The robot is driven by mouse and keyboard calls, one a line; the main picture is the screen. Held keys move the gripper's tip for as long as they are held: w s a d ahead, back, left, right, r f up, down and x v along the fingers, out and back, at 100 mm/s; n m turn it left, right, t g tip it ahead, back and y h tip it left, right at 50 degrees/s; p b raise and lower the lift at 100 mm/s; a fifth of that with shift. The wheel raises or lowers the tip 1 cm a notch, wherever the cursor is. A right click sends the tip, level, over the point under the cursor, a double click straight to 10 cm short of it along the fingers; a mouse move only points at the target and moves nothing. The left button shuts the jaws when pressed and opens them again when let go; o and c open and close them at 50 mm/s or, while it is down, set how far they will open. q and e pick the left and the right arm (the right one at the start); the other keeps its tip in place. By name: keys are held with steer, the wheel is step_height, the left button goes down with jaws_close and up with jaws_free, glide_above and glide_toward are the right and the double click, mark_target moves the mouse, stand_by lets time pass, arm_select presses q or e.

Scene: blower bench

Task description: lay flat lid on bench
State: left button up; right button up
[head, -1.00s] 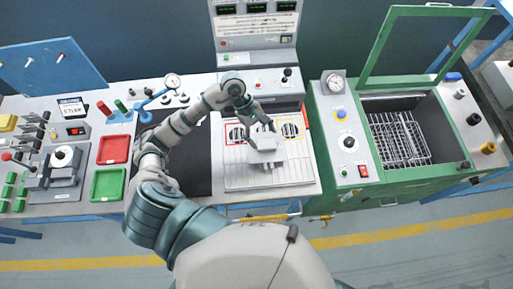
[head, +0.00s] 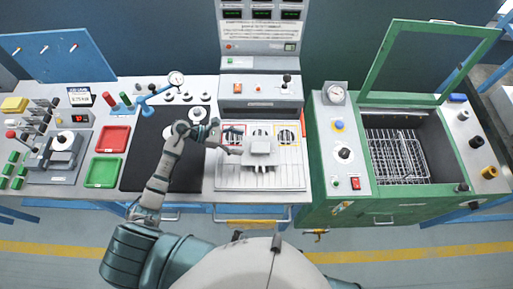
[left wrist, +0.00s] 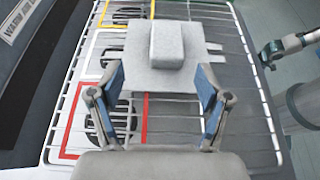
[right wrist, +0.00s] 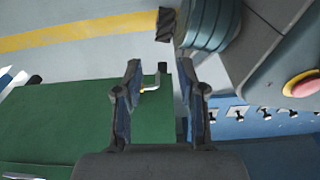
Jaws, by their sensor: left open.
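The lid is a pale grey square plate with a raised block on top. It lies on the wire rack in the head view (head: 262,148) and in the left wrist view (left wrist: 140,75). My left gripper (head: 230,142) is open and empty, just left of the lid in the head view. My right gripper (right wrist: 158,68) is open and empty in the right wrist view and is out of sight in the head view.
The wire rack (head: 290,182) covers red and yellow outlined round vents. A black mat (head: 140,170) and red (head: 113,139) and green (head: 103,171) trays are on the left. A green machine with an open lid frame (head: 375,75) and wire basket stands right. Instrument panels rise behind.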

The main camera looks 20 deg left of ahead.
mark_target(255, 146)
arm_select(q)
steer(key=d, duration=0.4)
steer(key=shift+w+d+f, duration=0.25)
steer(key=shift+w+f, duration=0.1)
steer(key=x, duration=0.1)
steer(key=p+x, duration=0.1)
steer(key=shift+s+d+f, duration=0.1)
steer(key=shift+d+f, duration=0.05)
steer(key=shift+d, duration=0.25)
steer(key=shift+d+f, duration=0.1)
steer(key=shift+f, duration=0.4)
steer(key=shift+d, duration=0.1)
arm_select(e)
steer(key=s, duration=0.1)
steer(key=s+f, duration=0.1)
steer(key=s+d, duration=0.1)
steer(key=s, duration=0.1)
steer(key=shift+f, duration=0.2)
